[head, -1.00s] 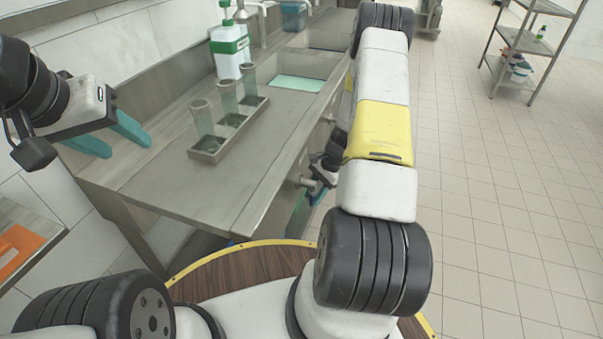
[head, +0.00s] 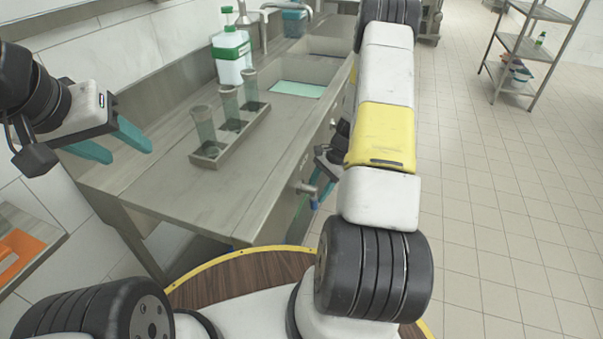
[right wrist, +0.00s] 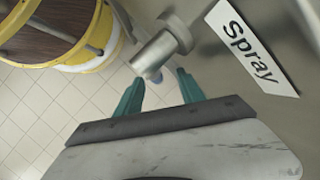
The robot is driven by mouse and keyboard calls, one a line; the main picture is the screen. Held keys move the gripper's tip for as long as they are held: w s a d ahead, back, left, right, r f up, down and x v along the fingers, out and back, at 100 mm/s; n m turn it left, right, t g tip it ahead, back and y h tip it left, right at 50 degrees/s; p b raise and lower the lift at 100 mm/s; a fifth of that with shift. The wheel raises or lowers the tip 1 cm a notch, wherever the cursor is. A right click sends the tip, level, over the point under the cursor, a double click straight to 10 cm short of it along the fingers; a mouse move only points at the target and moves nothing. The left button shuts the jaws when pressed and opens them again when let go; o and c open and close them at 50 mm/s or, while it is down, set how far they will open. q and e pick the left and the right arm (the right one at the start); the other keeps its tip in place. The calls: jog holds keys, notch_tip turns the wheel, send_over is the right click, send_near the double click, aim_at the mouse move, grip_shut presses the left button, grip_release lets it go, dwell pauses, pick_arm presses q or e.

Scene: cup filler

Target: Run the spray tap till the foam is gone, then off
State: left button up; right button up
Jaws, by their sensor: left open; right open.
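The spray tap (right wrist: 163,48) is a grey metal fitting on the steel front panel, beside a white "Spray" label (right wrist: 248,47) in the right wrist view. A metal fitting (head: 303,187) also shows on the counter front in the head view. My right gripper (right wrist: 158,88) is open, its teal fingers on either side of the fitting's lower end; contact cannot be told. In the head view it is partly hidden behind my right arm. My left gripper (head: 118,145) is open and empty above the counter's left end. The sink basin (head: 325,68) holds a pale green surface (head: 297,89); foam cannot be made out.
A metal rack (head: 212,160) with several tall glass tubes stands on the steel counter (head: 165,185). A white bottle with a green top (head: 231,60) is behind it. A shelf unit (head: 530,50) stands far right. The tiled floor (head: 500,200) on the right is clear.

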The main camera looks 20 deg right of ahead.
jog(key=shift+v, duration=2.25)
jog(key=shift+w+d, duration=0.15)
jog(key=shift+d, duration=0.05)
jog(key=v, duration=0.7)
jog(key=shift+d+r, duration=0.15)
jog(key=shift+r, duration=0.15)
